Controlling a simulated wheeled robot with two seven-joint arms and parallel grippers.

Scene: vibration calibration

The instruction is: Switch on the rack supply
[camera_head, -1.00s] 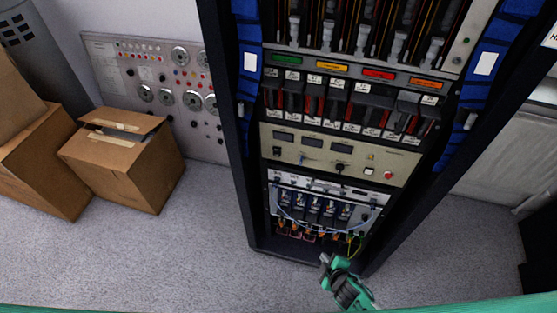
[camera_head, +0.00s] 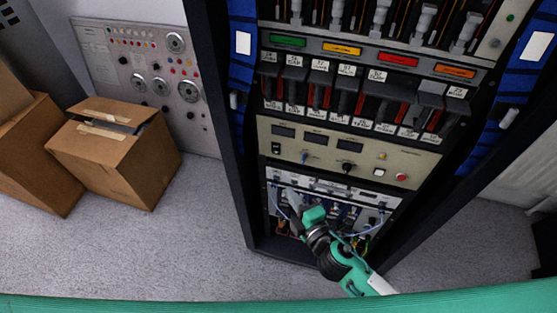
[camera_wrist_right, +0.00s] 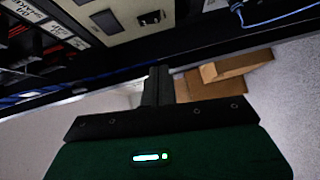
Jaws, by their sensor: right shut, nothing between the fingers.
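My right gripper (camera_head: 293,200) is in front of the lower rack unit, below the panel and apart from the switch. Its fingers (camera_wrist_right: 158,82) are shut and empty. The switch's position is too small to tell. My left gripper is not in view.
Below the panel, a lower unit (camera_head: 330,184) has blue cables and coloured wires. Black modules with labels (camera_head: 350,95) sit above. Cardboard boxes (camera_head: 115,152) stand on the floor at left, by a grey wall panel (camera_head: 150,80). The floor before the rack is clear.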

